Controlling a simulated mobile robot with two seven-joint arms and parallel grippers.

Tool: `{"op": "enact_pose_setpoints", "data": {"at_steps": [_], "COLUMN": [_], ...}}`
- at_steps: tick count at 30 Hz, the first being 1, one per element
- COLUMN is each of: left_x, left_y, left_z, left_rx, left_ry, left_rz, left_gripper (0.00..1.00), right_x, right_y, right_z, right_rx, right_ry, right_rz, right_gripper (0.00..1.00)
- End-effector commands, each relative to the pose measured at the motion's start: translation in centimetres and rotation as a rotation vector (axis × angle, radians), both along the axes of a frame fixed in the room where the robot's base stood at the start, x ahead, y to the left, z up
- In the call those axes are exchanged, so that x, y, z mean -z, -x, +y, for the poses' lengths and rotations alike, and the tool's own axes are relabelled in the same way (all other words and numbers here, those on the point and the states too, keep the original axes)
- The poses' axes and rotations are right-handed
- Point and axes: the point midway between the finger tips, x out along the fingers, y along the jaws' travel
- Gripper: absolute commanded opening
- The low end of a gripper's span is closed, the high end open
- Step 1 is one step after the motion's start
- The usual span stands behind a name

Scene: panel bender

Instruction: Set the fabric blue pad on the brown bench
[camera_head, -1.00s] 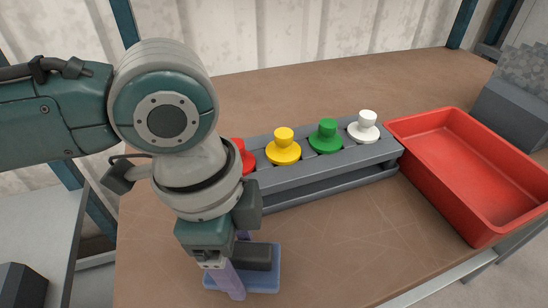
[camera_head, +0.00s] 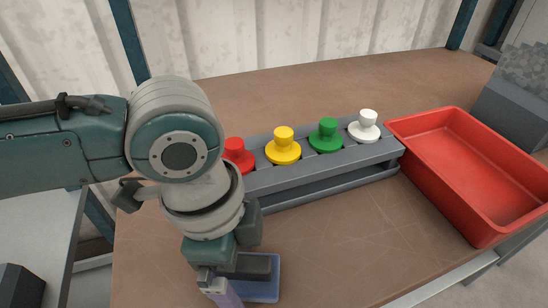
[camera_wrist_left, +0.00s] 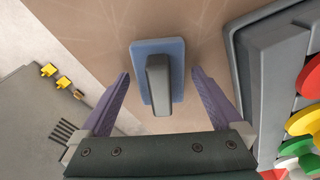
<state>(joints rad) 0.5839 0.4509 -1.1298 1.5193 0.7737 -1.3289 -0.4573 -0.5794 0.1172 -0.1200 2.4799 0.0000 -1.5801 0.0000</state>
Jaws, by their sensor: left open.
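The blue pad (camera_head: 264,290) is a flat blue plate with a dark grey block-shaped handle (camera_head: 250,266) on top. It lies on the brown bench (camera_head: 340,240) near the front edge, below the left arm. In the left wrist view the pad (camera_wrist_left: 178,60) and its handle show between the purple fingers. My left gripper (camera_head: 225,294) is open, with the fingers apart on either side of the pad and nothing held. In the head view the wrist hides part of the pad. My right gripper is not in view.
A grey rack (camera_head: 320,170) with red, yellow, green and white knobs stands behind the pad. A red tray (camera_head: 450,118) is at the right. A grey side table (camera_head: 40,230) stands at the left. The bench right of the pad is clear.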

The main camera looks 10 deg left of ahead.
Motion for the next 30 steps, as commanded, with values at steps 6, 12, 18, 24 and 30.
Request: {"op": "enact_pose_setpoints", "data": {"at_steps": [6, 12, 18, 24, 30], "left_x": [-1.6, -6.1, -10.1, -12.1, -12.0], "left_y": [0.0, 0.0, 0.1, 0.3, 0.9], "left_z": [0.1, 0.6, 1.2, 1.4, 0.5], "left_rx": [0.002, 0.002, 0.001, 0.000, -0.012], "left_ry": [0.001, 0.002, 0.000, 0.001, 0.030], "left_rz": [-0.002, -0.005, -0.003, 0.000, -0.004], "left_gripper": [1.00, 1.00, 1.00, 1.00, 1.00], "right_x": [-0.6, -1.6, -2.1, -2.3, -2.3], "right_y": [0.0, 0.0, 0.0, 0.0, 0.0], "right_z": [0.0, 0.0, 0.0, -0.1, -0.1], "right_rx": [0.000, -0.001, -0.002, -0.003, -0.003], "right_ry": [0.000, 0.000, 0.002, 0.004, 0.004], "right_rz": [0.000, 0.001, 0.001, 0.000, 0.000], "right_gripper": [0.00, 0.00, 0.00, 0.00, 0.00]}}
